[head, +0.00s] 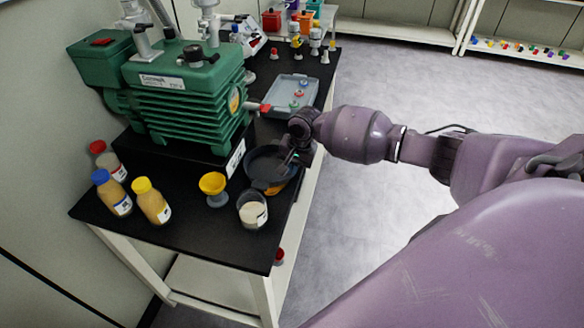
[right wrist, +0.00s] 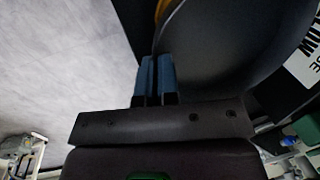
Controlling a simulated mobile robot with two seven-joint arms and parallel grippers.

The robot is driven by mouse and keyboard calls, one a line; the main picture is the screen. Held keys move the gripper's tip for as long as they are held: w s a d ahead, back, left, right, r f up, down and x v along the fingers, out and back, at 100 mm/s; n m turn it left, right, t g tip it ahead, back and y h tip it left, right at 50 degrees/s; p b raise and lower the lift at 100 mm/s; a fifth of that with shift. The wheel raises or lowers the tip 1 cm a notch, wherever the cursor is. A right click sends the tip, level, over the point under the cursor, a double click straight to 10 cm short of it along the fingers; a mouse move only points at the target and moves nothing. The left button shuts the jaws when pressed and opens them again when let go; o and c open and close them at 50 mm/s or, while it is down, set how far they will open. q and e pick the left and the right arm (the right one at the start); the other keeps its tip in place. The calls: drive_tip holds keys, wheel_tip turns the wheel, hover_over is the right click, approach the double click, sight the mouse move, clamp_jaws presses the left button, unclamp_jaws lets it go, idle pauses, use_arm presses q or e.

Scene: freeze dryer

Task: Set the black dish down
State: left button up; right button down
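The black dish (head: 262,160) is a round, shallow, dark bowl at the right edge of the black bench top, in front of the green pump. It also fills the upper right of the right wrist view (right wrist: 225,45). My right gripper (head: 291,158) reaches in from the right at the dish's rim. Its blue fingers (right wrist: 157,72) are close together with the rim between them. I cannot tell whether the dish's underside touches the bench. An orange patch (head: 275,188) shows at the dish's near edge. My left gripper is not in view.
A beaker of pale powder (head: 253,212) and a yellow cup (head: 214,187) stand close to the dish. Capped bottles (head: 152,201) stand at the left. The green pump (head: 185,95) and a grey tray (head: 291,91) are behind. The bench's right edge is close.

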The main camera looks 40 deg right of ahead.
drive_tip(key=shift+w+a, duration=0.1)
drive_tip(key=c, duration=1.4)
unclamp_jaws()
drive_tip(key=shift+f, duration=0.1)
drive_tip(key=shift+o, duration=0.2)
